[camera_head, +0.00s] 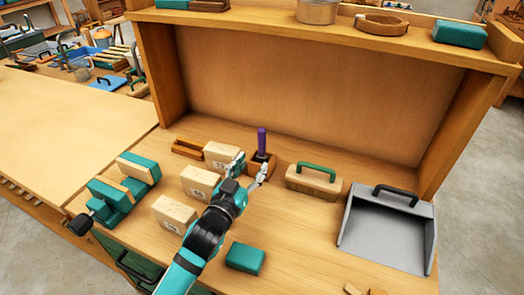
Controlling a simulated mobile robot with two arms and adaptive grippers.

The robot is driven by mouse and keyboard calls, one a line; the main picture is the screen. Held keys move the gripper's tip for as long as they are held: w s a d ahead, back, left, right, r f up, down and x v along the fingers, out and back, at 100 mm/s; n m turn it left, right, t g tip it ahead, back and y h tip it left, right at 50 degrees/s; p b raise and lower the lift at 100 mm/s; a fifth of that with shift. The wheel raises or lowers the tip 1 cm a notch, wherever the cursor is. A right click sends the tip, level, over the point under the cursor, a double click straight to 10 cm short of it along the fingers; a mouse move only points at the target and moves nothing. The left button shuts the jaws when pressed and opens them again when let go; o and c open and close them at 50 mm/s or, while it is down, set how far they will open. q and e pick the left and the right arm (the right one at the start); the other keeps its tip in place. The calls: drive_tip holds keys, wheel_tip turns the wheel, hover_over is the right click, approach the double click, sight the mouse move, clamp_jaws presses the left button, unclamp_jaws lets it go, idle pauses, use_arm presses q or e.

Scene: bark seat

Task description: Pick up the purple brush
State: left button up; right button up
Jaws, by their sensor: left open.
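The purple brush (261,141) stands upright on the wooden bench, its purple handle pointing up out of a small brown wooden base or holder at its foot; I cannot tell which. My left gripper (251,170) is open, with its two fingers spread just in front of the brush's lower part. One finger is to the left by a wooden block, the other to the right by the brown base. I cannot tell whether the fingers touch the base. My right gripper is not in view.
Pale wooden blocks (199,183) stand left of my arm. A green-handled wooden block (314,181) and a grey dustpan (388,232) are to the right. A teal block (245,258) lies in front. A teal vise (112,201) is at the left edge. A shelf (330,40) rises behind.

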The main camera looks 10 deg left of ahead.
sight(260, 149)
use_arm(q)
drive_tip(key=w, duration=0.5)
drive_tip(key=w+d+p, duration=0.1)
drive_tip(key=w, duration=0.2)
drive_tip(key=shift+w+d+r, duration=0.1)
drive_tip(key=shift+w, duration=0.1)
clamp_jaws()
idle(0.7)
